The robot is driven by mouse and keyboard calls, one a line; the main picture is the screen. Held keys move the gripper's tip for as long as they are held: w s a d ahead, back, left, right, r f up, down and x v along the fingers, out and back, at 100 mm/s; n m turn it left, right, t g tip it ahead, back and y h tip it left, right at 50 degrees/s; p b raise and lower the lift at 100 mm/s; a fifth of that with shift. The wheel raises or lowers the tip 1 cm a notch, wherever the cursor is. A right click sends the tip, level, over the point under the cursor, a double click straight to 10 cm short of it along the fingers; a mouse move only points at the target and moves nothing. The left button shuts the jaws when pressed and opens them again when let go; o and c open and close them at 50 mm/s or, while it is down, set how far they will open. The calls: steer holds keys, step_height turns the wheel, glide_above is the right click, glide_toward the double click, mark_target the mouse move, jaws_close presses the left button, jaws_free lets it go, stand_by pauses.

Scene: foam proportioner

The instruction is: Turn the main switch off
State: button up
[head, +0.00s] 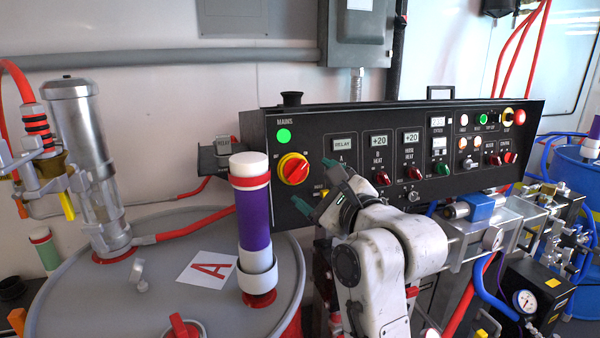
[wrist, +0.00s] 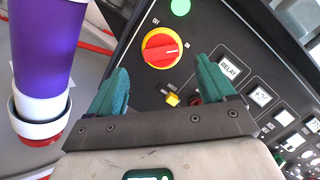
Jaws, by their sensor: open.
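The main switch (head: 293,169) is a red handle on a round yellow plate at the left end of the black control panel, under the word MAINS. In the wrist view the switch (wrist: 162,48) lies ahead, between and just beyond the fingertips, with its red handle pointing roughly toward the ON mark on the right. A green lamp (head: 283,135) glows above it; the lamp (wrist: 180,7) also shows in the wrist view. My gripper (head: 317,187) has green fingers and is open and empty, in front of the panel, just right of and below the switch. It does not touch the switch.
A purple-and-white cylinder (head: 252,222) stands on the grey drum lid (head: 75,290) to the left, close to the gripper. A small yellow selector (wrist: 172,99) sits below the switch. Relay and heat displays (head: 378,140) with knobs line the panel to the right.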

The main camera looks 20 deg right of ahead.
mark_target(298, 172)
steer(key=w, duration=0.4)
steer(key=w+a, duration=0.1)
steer(key=w, duration=0.1)
steer(key=c, duration=1.1)
steer(key=shift+o, duration=0.2)
